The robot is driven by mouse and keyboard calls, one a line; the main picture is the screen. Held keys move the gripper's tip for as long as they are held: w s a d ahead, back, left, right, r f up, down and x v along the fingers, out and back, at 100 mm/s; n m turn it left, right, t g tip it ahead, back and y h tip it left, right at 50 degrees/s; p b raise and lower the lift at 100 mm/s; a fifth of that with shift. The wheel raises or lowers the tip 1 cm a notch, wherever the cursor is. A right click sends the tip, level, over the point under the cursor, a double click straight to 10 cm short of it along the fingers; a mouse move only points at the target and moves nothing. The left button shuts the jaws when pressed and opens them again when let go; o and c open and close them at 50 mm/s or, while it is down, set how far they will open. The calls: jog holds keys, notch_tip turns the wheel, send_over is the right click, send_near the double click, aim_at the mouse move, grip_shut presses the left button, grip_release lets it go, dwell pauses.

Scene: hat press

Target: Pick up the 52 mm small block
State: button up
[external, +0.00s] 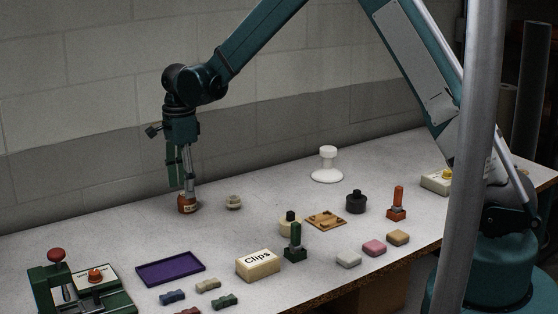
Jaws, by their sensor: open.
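Several small blocks lie on the table in the external view. A whitish block (348,260), a pink block (374,248) and a tan block (398,238) form a row near the front right edge. Smaller notched pieces lie at the front: a blue one (172,297), a beige one (208,286) and a dark green one (225,301). I cannot tell which block measures 52 mm. My gripper (180,182) points down at the back left, open, well away from these blocks. An orange-brown piece (187,204) shows just below it; whether they touch is unclear.
A purple tray (170,268), a Clips box (258,264) and a green press (80,288) stand at the front left. A white stand (327,165), a black knob (356,202) and an orange-handled tool (397,205) stand farther back. A grey post crosses the right side.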

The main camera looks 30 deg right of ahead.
aim_at(187, 202)
jog(key=shift+d+f, duration=0.15)
jog(key=shift+f, duration=2.45)
jog(key=c, duration=1)
